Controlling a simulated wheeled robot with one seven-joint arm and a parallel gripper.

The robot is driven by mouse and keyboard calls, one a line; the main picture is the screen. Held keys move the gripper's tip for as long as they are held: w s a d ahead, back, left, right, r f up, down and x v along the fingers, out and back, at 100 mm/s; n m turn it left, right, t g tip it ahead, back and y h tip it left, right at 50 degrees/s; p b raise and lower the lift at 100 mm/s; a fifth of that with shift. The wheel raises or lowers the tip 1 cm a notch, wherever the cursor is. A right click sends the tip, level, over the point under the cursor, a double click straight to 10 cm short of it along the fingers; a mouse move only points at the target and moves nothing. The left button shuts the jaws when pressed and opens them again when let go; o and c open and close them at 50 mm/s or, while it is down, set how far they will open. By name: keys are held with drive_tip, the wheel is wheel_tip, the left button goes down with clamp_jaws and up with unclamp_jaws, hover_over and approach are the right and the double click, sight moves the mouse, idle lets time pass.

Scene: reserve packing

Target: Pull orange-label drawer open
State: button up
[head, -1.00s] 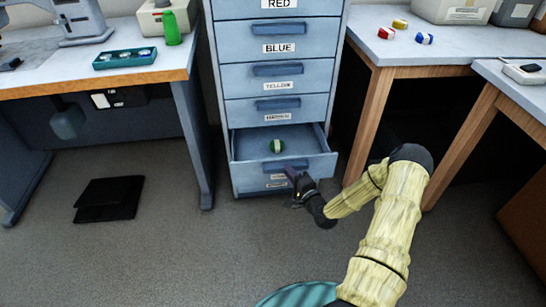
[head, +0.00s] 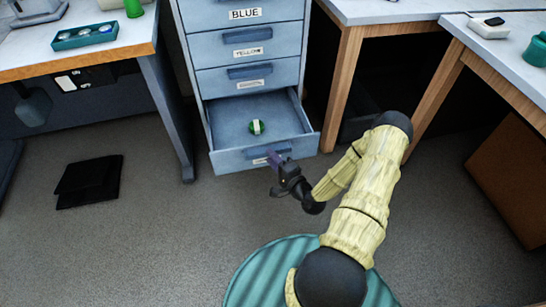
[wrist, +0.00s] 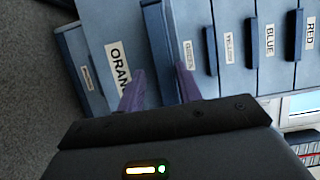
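The orange-label drawer (head: 228,160) stands pulled out from the blue cabinet, low in its stack. Its large ORANGE label (wrist: 119,70) shows in the wrist view. Its handle (wrist: 158,45) lies between the two purple fingers of my gripper (wrist: 160,88). The fingers look shut on the handle, one on each side; the exact contact is hard to see. A green roll with a white band (head: 256,127) lies inside the open drawer.
The drawers above, with BLUE (head: 245,14) and YELLOW (head: 248,51) labels, are shut. A wooden table leg (head: 341,90) stands right of the drawer, and a grey desk leg (head: 168,115) stands left. A black flat object (head: 88,182) lies on the floor. The floor before the drawer is clear.

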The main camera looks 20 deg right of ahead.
drive_tip(key=shift+w+r, duration=0.1)
drive_tip(key=shift+w, duration=0.05)
drive_tip(key=p+v, duration=0.4)
drive_tip(key=v, duration=1.3)
drive_tip(key=shift+s+d, duration=0.15)
drive_tip(key=shift+s, duration=0.1)
drive_tip(key=shift+w, duration=0.1)
